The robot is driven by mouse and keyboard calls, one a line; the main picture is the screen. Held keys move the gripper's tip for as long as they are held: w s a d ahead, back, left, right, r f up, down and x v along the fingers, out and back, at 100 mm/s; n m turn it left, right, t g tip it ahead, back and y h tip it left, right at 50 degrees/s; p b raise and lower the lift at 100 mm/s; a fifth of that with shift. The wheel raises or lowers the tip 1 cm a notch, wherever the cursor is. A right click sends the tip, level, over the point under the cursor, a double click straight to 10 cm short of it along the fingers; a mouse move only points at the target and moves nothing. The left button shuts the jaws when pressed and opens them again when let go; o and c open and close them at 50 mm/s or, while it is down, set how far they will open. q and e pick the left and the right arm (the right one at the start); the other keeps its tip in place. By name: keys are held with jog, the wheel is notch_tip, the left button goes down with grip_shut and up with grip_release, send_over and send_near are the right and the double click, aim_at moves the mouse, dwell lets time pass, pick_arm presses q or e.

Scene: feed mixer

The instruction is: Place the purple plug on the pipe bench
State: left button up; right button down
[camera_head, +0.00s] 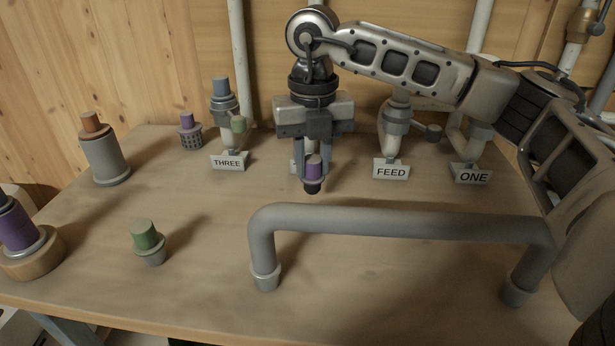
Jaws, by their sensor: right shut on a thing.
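My right gripper (314,165) comes in from the upper right and points down over the middle of the wooden bench top (215,275). It is shut on a small purple plug (314,173). The plug is upright between the fingertips, with a paler top and a dark lower end. It appears to be held above the bench top, behind the bent grey pipe (400,223); the exact gap below it is hard to tell. My left gripper is not in view.
A green plug (147,238) stands front left. An orange-topped grey cylinder (103,150), another purple-topped piece (189,128) and a large purple piece (17,228) are left. Pipe fittings with labels THREE (229,163), FEED (391,171) and ONE (473,177) line the back.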

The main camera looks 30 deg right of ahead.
aim_at(308, 179)
jog(key=shift+w+a+f, duration=0.1)
jog(key=shift+w+f, duration=0.25)
jog(key=shift+f, duration=0.1)
jog(key=shift+w+f, duration=0.15)
jog(key=shift+f, duration=1.55)
jog(key=shift+f, duration=0.2)
jog(key=c, duration=1.2)
grip_release()
jog(key=shift+o, duration=0.2)
jog(key=shift+r, duration=0.1)
notch_tip(308, 179, up, 12)
jog(key=shift+r, duration=0.15)
